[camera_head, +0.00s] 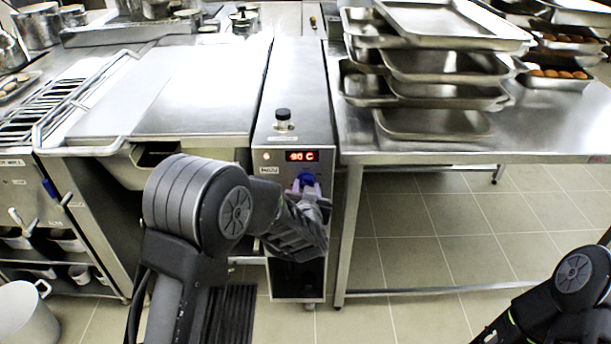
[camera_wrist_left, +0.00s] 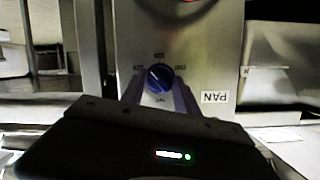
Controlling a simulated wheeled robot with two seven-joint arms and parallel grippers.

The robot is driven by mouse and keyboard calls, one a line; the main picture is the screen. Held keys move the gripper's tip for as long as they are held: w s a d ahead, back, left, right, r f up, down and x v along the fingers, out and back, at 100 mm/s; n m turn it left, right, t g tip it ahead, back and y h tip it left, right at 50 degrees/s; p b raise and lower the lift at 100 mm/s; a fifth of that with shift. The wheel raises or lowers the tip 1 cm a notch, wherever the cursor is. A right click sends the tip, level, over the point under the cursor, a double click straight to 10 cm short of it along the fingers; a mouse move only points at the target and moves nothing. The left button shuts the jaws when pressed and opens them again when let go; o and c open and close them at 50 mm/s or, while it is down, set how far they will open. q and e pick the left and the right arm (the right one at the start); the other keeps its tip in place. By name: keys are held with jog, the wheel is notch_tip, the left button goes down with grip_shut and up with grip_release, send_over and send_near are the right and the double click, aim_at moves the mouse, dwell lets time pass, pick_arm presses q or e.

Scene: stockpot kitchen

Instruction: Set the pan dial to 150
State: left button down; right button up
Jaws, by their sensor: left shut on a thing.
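The pan dial is a blue knob (camera_head: 307,180) on the front panel of a narrow steel unit (camera_head: 291,95), below a red lit display (camera_head: 302,156) that seems to read 90 C. In the left wrist view the blue dial (camera_wrist_left: 160,77) has a light pointer line and small marks around it, too blurred to read.
A steel table (camera_head: 560,125) with stacked metal trays (camera_head: 440,65) stands to the right. A pan with a flat steel lid (camera_head: 190,90) is to the left, beside a grill rack (camera_head: 40,110). A black knob (camera_head: 283,114) stands on the unit's top. The floor under the table is clear.

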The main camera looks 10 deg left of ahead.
pick_arm(q)
jog(key=shift+d+m+y+p, duration=0.1)
jog(key=shift+m+y+p, duration=0.7)
jog(key=shift+m+p, duration=0.8)
jog(key=shift+d+m+y+p, duration=0.1)
jog(key=shift+m+y+p, duration=0.7)
jog(key=shift+m+p, duration=0.75)
jog(key=c, duration=0.9)
grip_release()
jog(key=v, duration=0.7)
jog(key=shift+s+d, duration=0.2)
jog(key=shift+s, duration=0.05)
